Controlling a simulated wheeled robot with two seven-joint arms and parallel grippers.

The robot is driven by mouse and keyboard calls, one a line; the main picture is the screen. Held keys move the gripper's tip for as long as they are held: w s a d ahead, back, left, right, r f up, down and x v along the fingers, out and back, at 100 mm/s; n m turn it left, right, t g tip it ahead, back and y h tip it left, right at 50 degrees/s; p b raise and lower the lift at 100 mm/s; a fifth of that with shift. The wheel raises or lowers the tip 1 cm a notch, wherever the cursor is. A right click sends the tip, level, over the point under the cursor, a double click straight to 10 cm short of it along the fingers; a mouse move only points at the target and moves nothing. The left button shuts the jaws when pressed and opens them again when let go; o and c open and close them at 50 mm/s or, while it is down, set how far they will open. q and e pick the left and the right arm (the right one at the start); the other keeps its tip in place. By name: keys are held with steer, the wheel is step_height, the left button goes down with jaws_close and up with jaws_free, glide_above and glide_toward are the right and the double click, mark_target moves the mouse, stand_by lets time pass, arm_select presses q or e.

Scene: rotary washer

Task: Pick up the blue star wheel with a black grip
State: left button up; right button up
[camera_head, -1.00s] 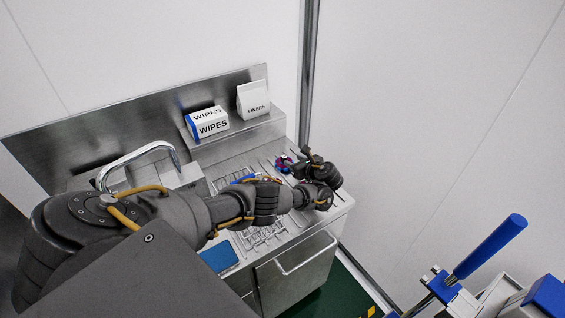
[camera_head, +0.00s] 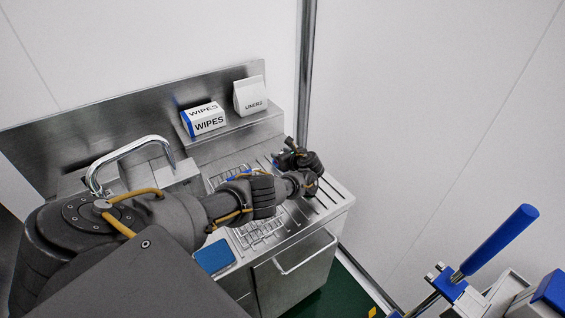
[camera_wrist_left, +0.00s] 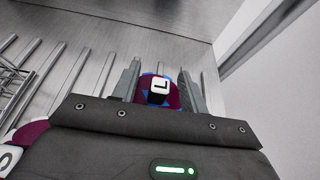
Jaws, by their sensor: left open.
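In the left wrist view, a round maroon and blue piece (camera_wrist_left: 173,94) with a black grip (camera_wrist_left: 157,96) and a white marked face lies between the fingers of my left gripper (camera_wrist_left: 160,86). The fingers are open, one on each side; I cannot tell whether they touch it. In the head view my left gripper (camera_head: 283,153) is low over the right part of the steel sink counter, and only a bit of blue (camera_head: 275,162) shows beside it. Another blue item (camera_head: 238,175) is partly hidden behind my arm. My right gripper is not in view.
A second maroon piece (camera_wrist_left: 28,136) with a white marked face is at the lower left of the wrist view. Wire racks (camera_head: 255,232), a blue pad (camera_head: 214,257) and a tap (camera_head: 130,150) are on the sink unit. Wipes (camera_head: 205,120) and liners (camera_head: 250,95) boxes stand behind.

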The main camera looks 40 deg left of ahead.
mark_target(282, 152)
arm_select(q)
steer(key=shift+c, duration=0.3)
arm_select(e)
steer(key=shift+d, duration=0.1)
arm_select(q)
jaws_close()
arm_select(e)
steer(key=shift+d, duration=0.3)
